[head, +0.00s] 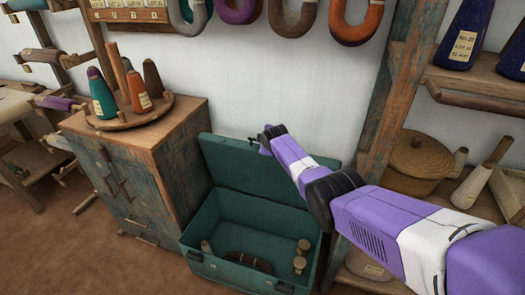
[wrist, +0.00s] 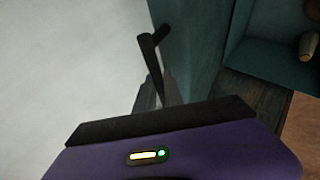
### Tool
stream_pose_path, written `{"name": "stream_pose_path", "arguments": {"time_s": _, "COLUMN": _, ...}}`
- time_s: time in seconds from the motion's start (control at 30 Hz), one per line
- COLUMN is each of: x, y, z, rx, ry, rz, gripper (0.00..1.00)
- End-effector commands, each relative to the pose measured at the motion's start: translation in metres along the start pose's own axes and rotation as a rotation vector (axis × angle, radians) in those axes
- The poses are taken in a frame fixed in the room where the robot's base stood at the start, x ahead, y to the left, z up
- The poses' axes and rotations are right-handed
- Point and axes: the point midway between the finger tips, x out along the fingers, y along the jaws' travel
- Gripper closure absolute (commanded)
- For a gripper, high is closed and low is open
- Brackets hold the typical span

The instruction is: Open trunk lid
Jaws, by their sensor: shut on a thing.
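The green trunk (head: 201,268) stands on the floor. Its lid (head: 228,165) is raised and stands steeply up on the trunk's far side, near the white wall, so the inside shows. In the wrist view the dark fingers of my gripper (wrist: 152,70) are beside the teal lid (wrist: 188,45); the exact contact is hard to see. My arm hides the lid's right part in the head view.
Inside the trunk lie several wooden spools (head: 300,264) and a dark round thing (head: 248,261). A worn wooden cabinet (head: 170,165) with yarn cones stands close on the left. A wooden shelf post (head: 385,95) and a lidded basket (head: 418,160) are on the right.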

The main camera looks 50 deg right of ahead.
Motion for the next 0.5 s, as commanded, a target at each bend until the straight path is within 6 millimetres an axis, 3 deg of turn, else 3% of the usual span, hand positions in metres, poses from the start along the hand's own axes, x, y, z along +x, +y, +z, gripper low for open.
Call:
{"name": "stream_pose_path", "arguments": {"time_s": 0.47, "x": 0.0019, "y": 0.0009, "z": 0.0007, "rx": 0.0, "ry": 0.0, "rz": -0.002, "gripper": 1.0}}
{"name": "stream_pose_path", "arguments": {"time_s": 0.5, "x": 0.0019, "y": 0.0009, "z": 0.0008, "rx": 0.0, "ry": 0.0, "rz": -0.002, "gripper": 0.81}}
